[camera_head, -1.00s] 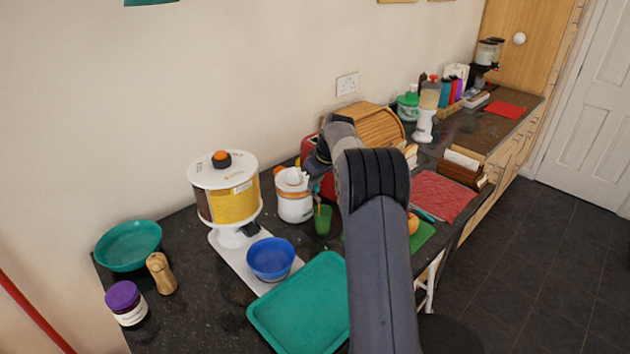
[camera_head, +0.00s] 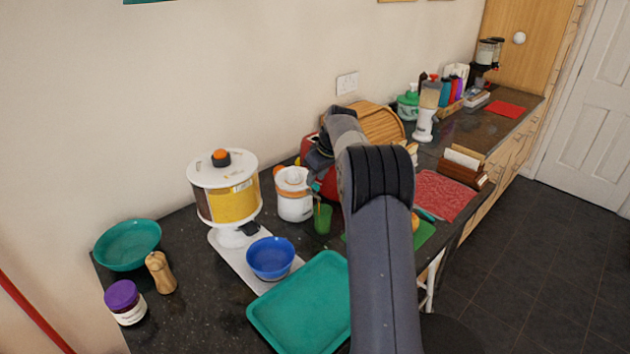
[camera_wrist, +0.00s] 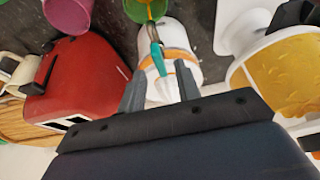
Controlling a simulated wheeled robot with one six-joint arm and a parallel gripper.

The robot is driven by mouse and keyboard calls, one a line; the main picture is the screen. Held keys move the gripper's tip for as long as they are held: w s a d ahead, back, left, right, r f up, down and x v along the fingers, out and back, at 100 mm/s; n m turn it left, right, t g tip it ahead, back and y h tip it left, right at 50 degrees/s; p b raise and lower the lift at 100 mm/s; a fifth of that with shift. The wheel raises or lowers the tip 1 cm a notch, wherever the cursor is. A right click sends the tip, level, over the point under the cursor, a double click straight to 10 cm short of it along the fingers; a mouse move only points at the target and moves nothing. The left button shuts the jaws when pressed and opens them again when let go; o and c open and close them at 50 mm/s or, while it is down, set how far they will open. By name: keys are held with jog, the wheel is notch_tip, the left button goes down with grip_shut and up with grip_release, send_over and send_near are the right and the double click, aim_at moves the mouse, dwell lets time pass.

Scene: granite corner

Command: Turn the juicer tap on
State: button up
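The juicer (camera_head: 293,196) is a small white appliance with an orange band, upright on the dark counter left of my wrist. In the wrist view the juicer (camera_wrist: 180,38) lies beyond and between the fingers. A green cup (camera_head: 323,220) stands in front of it, also at the top of the wrist view (camera_wrist: 143,9). A slim teal-and-grey piece (camera_wrist: 155,46) runs from the cup toward the juicer; I cannot tell whether it belongs to the juicer. The tap is not clearly visible. My arm hides part of the head view.
A white dispenser with yellow contents (camera_head: 232,203) stands left of the juicer, a red toaster (camera_wrist: 80,75) on its other side. A blue bowl (camera_head: 270,258) and green tray (camera_head: 303,306) lie in front. A wooden bread bin (camera_head: 380,123) stands behind.

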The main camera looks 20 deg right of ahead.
jog(key=b+v, duration=0.1)
jog(key=v, duration=0.8)
jog(key=p+x, duration=0.2)
jog(key=x, duration=0.9)
dwell(0.3)
